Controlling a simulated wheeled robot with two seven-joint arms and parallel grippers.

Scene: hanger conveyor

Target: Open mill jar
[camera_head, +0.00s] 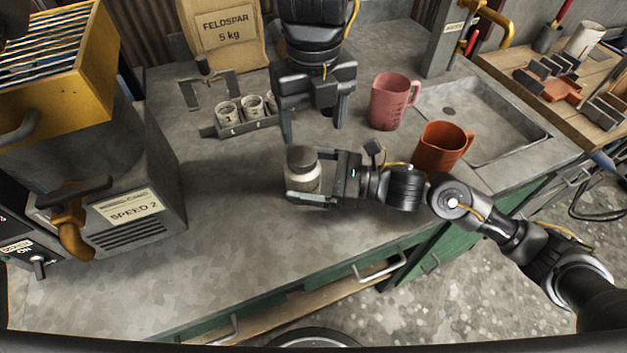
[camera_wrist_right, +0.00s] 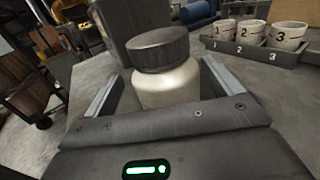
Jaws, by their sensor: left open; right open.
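The mill jar (camera_head: 303,178) stands upright on the counter, pale cream with a dark grey lid (camera_head: 302,158) on top. My right gripper (camera_head: 300,188) is open, with one finger on each side of the jar's body. In the right wrist view the jar (camera_wrist_right: 166,88) and its lid (camera_wrist_right: 158,48) show between the two fingers, with a gap visible beside them; whether a finger touches it I cannot tell. My left gripper (camera_head: 314,128) is open and empty, pointing down above the counter behind the jar, near the numbered cups.
A rack (camera_head: 240,127) of small numbered cups sits behind and left of the jar. A pink jug (camera_head: 389,104) and an orange jug (camera_head: 438,150) stand to the right, by a sink (camera_head: 500,150). The mill machine (camera_head: 150,180) stands at left. The front counter is clear.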

